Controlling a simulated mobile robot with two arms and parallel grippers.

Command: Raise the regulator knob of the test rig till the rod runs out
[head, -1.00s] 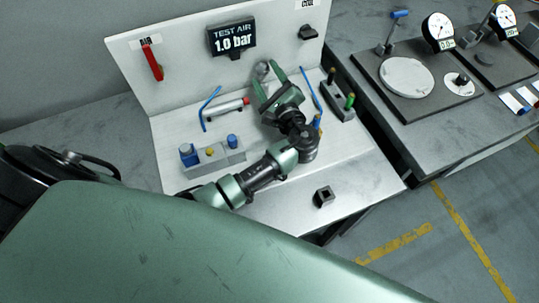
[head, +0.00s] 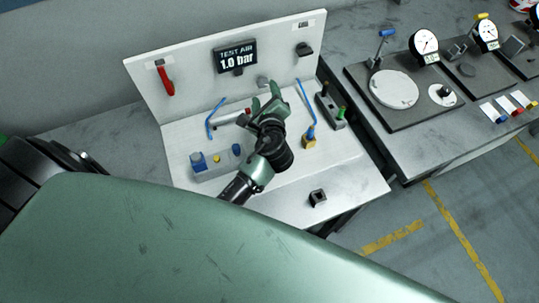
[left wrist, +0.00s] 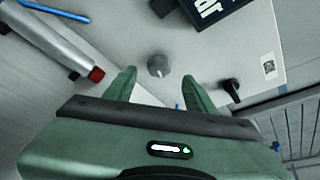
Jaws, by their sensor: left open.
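The grey regulator knob (head: 263,82) sits low on the rig's upright white panel, partly hidden by my left gripper (head: 262,97). The left wrist view shows the round knob (left wrist: 158,65) with a pale mark, ahead of and between my open, empty fingers; I see no contact. The dark display (head: 235,57) above reads "TEST AIR 1.0 bar". The silver cylinder (head: 231,117) lies on the rig's white base; its red end (left wrist: 96,75) shows in the left wrist view. I cannot make out an extended rod. My right gripper is out of view.
A red handle (head: 165,79) hangs on the panel's left, a black knob (head: 304,48) at its upper right. Blue tubes (head: 306,101) flank the gripper. A block with blue parts (head: 217,164) and a small black square piece (head: 317,198) stand on the base.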

